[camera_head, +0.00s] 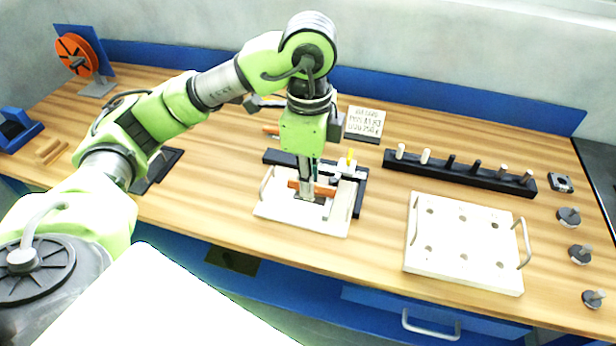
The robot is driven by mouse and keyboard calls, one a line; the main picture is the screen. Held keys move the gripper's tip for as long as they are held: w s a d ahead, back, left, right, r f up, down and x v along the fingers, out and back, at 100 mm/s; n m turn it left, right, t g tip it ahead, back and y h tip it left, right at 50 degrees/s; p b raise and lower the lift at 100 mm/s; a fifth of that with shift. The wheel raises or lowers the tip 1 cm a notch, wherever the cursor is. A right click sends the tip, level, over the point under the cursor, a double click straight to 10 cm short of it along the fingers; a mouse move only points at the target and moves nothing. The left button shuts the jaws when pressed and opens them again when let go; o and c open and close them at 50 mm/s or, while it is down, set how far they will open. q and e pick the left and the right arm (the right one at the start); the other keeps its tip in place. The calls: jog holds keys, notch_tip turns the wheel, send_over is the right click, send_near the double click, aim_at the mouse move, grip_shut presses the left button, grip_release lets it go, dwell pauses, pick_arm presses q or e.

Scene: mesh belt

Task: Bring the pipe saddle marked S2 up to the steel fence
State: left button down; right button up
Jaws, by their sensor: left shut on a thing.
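My left gripper (306,193) points straight down over a white board with handles (275,207). It is shut on a low orange piece (328,189) that shows on both sides of its fingers. This may be the pipe saddle, but no S2 mark can be read. A black bar (281,157) runs along the board's back. A pale grey bar (341,203) and a black bar (357,200) run along its right side; I cannot tell which is the steel fence. A small yellow-topped part (350,159) sits at the back right corner. My right gripper is not in view.
A black rack with several pegs (460,170) and a white plate with holes and handles (465,243) stand to the right. Several dark knobs (568,217) line the right edge. An orange reel (76,54) is far left.

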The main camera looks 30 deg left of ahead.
pick_arm(q)
jog(key=shift+w+f, duration=0.1)
jog(key=shift+w+a+f+b, duration=0.8)
jog(key=shift+w+f+b, duration=0.05)
jog(key=shift+f+b, duration=0.25)
jog(key=shift+w+a+f+b, duration=0.9)
jog(key=shift+f+b, duration=0.1)
jog(key=shift+f, duration=0.1)
jog(key=shift+w+a+f+b, duration=0.75)
jog(key=shift+w+f+b, duration=0.1)
jog(key=shift+f+b, duration=0.25)
jog(key=shift+w+a+f+b, duration=0.75)
jog(key=shift+w+a+f, duration=0.1)
jog(key=shift+f, duration=0.25)
jog(key=shift+w+a+f+b, duration=0.7)
jog(key=shift+w+f, duration=0.15)
jog(key=shift+f, duration=0.2)
jog(key=shift+w+a+f+b, duration=0.5)
jog(key=shift+w+a+f, duration=0.2)
jog(key=shift+f, duration=0.15)
jog(key=shift+w+d+p, duration=0.2)
jog(key=shift+d+p, duration=0.15)
jog(key=shift+d, duration=0.7)
jog(key=shift+w+d+p, duration=0.2)
jog(key=shift+d+p, duration=0.1)
jog(key=shift+d, duration=0.7)
